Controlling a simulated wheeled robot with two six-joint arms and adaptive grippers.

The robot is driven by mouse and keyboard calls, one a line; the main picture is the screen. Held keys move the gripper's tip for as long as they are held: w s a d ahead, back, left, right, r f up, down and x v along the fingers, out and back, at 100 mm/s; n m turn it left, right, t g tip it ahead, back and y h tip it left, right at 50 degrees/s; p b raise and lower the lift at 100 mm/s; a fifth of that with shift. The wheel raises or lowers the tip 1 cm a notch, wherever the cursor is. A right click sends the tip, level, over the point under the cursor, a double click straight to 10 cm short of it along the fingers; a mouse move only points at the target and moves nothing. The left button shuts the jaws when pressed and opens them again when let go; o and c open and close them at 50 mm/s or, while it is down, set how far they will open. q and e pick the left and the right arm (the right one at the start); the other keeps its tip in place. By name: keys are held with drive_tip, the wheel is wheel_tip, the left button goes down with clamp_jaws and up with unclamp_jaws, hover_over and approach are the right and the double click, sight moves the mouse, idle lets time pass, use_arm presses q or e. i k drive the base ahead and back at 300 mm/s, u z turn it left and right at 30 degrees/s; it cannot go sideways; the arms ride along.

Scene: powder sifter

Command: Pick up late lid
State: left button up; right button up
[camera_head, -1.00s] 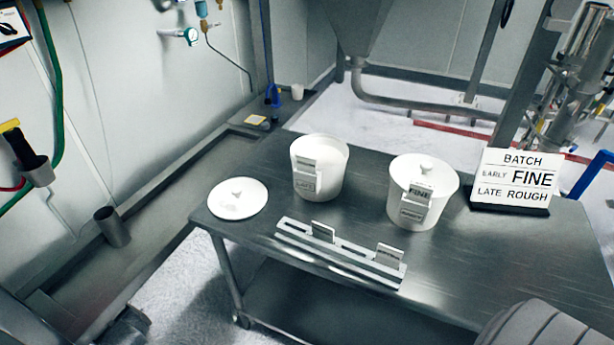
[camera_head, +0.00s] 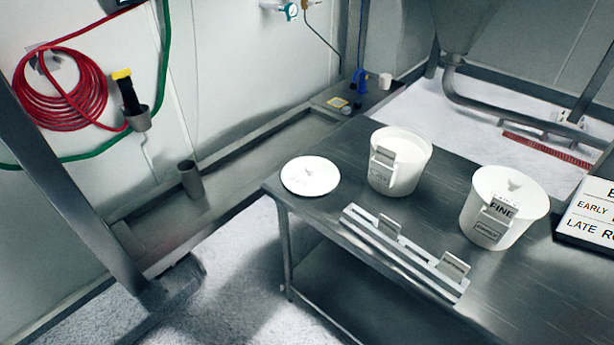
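A round white lid (camera_head: 311,176) with a small knob lies flat on the left corner of the steel table (camera_head: 340,262). Faint marking shows near its knob, too small to read. Just right of it stands an open white tub (camera_head: 398,162) with label tags on its front; their text is hard to read. Neither of my grippers shows in the head view.
A metal rack with two upright tags (camera_head: 402,255) lies along the table's front edge. A dark upright post (camera_head: 75,190) stands at the left; the floor between is clear.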

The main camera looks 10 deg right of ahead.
sight(308, 175)
drive_tip(key=u, duration=0.35)
drive_tip(key=i, duration=0.4)
drive_tip(key=z, duration=1.3)
